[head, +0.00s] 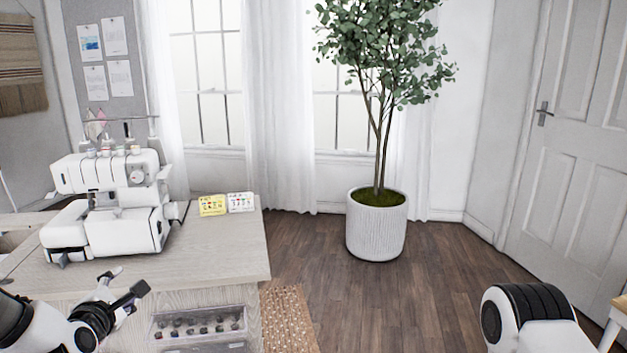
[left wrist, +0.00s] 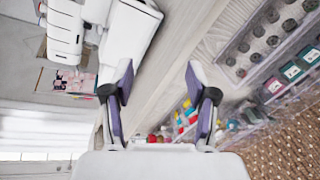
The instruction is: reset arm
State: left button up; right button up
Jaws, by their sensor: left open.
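My left gripper (head: 124,284) is in the lower left of the head view, in front of the near edge of the cabinet top. In the left wrist view its two fingers (left wrist: 160,82) are spread apart with nothing between them. Past them lie the cabinet's front edge and clear drawers of supplies. My right arm shows only as a white and black link at the lower right of the head view. The right gripper is out of view.
A white sewing machine (head: 108,205) stands on the wooden cabinet top (head: 230,262), with yellow (head: 212,206) and white (head: 241,202) cards behind. Clear drawers (head: 198,326) sit below. A potted tree (head: 376,230) stands by the window. The middle floor is clear.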

pick_arm(q)
jog(key=s+d+f+m+g+h, duration=0.1)
jog(key=s+d+f+m+g, duration=0.1)
jog(key=f, duration=0.5)
jog(key=s+d+f+m+g+h, duration=0.1)
jog(key=s+d+f, duration=0.15)
jog(key=f, duration=0.55)
jog(key=s+d+f+m+g+h, duration=0.1)
jog(key=s+d+f+m+g, duration=0.35)
jog(key=s+f, duration=0.55)
jog(key=s+d+f+m+g, duration=0.3)
jog(key=s+f+m, duration=0.2)
jog(key=s+f, duration=0.4)
jog(key=s+d+f+m+g, duration=0.2)
jog(key=s+m+g, duration=0.3)
jog(key=s+m, duration=0.75)
notch_tip(320, 180, up, 16)
jog(key=w+p, duration=0.1)
jog(key=p, duration=1.5)
jog(key=shift+w+d+r+t, duration=0.15)
jog(key=shift+r+t, duration=0.05)
jog(key=shift+t, duration=0.15)
